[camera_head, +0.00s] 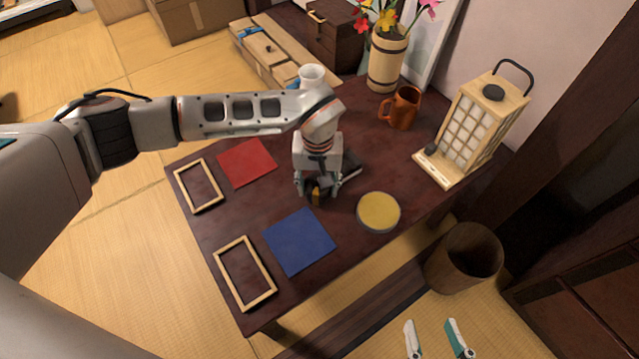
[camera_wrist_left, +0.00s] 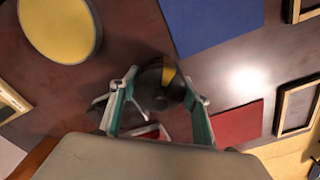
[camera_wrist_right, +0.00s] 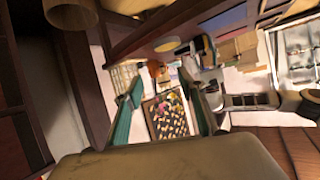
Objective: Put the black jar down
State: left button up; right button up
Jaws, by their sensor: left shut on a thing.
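My left gripper (camera_head: 316,190) points down over the dark wooden table and is shut on the black jar (camera_wrist_left: 152,76). The jar is dark and rounded with a yellow-orange patch, held between the teal fingers in the left wrist view (camera_wrist_left: 160,95). In the head view only a bit of it shows between the fingers. I cannot tell whether it touches the table. The gripper is between the red square (camera_head: 247,162), the blue square (camera_head: 299,241) and the round yellow disc (camera_head: 378,212). My right gripper (camera_head: 435,338) is open and empty, off the table's front side.
Two wooden frames (camera_head: 199,186) (camera_head: 244,273) lie along the table's left side. An orange mug (camera_head: 404,107), a flower vase (camera_head: 387,62) and a lantern (camera_head: 470,128) stand at the back and right. A dark object (camera_head: 350,170) lies beside the gripper. A bin (camera_head: 463,260) stands on the floor.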

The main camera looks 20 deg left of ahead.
pick_arm(q)
jog(key=shift+w+r, duration=0.1)
jog(key=shift+r, duration=0.1)
jog(key=shift+f, duration=0.2)
jog(key=o, duration=1.6)
jog(key=shift+o, duration=0.2)
pick_arm(e)
jog(key=shift+s+d+f, duration=0.1)
jog(key=shift+s+f, duration=0.05)
jog(key=shift+f, duration=0.1)
